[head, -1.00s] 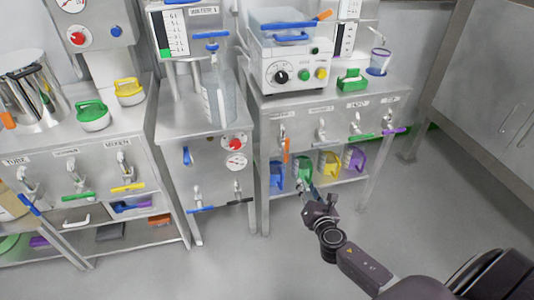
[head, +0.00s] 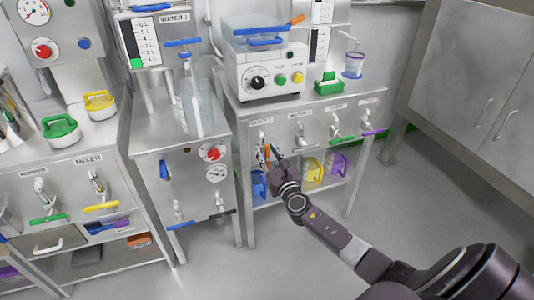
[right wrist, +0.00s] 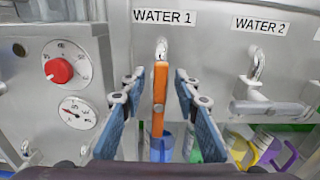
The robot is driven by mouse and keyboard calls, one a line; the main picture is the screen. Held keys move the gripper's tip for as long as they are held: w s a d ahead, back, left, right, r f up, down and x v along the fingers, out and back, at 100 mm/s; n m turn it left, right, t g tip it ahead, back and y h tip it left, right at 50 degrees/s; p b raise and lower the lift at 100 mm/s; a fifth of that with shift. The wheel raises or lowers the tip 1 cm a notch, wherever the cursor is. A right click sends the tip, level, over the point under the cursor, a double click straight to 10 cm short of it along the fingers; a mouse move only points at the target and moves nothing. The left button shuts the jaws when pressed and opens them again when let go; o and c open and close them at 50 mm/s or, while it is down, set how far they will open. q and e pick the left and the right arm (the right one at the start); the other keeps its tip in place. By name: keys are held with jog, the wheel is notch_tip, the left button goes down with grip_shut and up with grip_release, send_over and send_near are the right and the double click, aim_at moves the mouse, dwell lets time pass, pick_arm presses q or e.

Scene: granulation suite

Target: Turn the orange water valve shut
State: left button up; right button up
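The orange water valve handle (right wrist: 159,98) hangs vertically below the label WATER 1 (right wrist: 163,17) in the right wrist view. In the head view a small part of the orange handle (head: 267,152) shows on the front of the middle-right bench. My right gripper (right wrist: 160,92) is open, with one blue-padded finger on each side of the handle and a visible gap on both sides. In the head view my right gripper (head: 273,158) is close to the bench front and partly covers the valve. My left gripper is not in view.
The WATER 2 valve (right wrist: 262,106) has a grey handle lying horizontally, right of the orange one. Blue (head: 258,184), yellow (head: 312,170) and purple (head: 338,164) jugs stand on the shelf below. A red knob and gauge panel (right wrist: 67,75) is at left. Open floor lies in front.

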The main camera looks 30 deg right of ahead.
jog(key=shift+w, duration=0.1)
jog(key=shift+c, duration=0.6)
grip_shut()
pick_arm(q)
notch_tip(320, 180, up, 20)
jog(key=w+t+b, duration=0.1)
jog(key=b, duration=0.4)
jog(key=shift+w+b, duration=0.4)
pick_arm(e)
jog(key=shift+s+d+f+m, duration=0.1)
jog(key=shift+d+f+m, duration=0.35)
jog(key=shift+m, duration=2.5)
jog(key=shift+s+d+f+m, duration=0.15)
jog(key=shift+d+f+m, duration=0.35)
jog(key=shift+m, duration=2.5)
jog(key=shift+s+d+f+m, duration=0.1)
jog(key=shift+d+f+m, duration=0.35)
jog(key=shift+m, duration=2.5)
